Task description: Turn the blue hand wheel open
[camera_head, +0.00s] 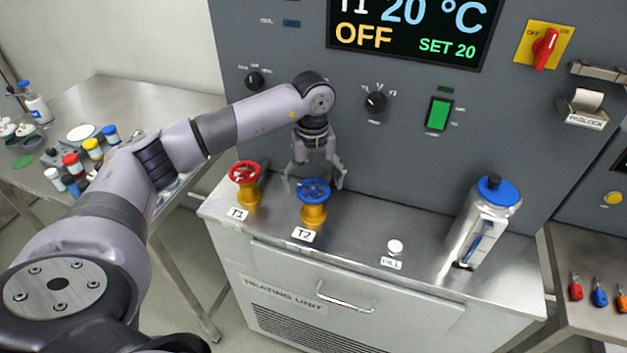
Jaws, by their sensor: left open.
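The blue hand wheel (314,190) sits on a yellow valve body behind the T2 label, on top of the heating unit. My left gripper (314,186) points down at the blue wheel from behind, its fingers spread to either side of it. I cannot tell whether the fingers touch the rim. The red hand wheel (244,171) stands to the left on its own yellow valve body, behind the T1 label. My right gripper is not in view.
A metal bottle with a blue cap (487,215) stands on the unit's right. The grey panel (270,45) rises close behind the wheels, its display (410,28) reading OFF and SET 20. Small jars (93,148) stand on the left table.

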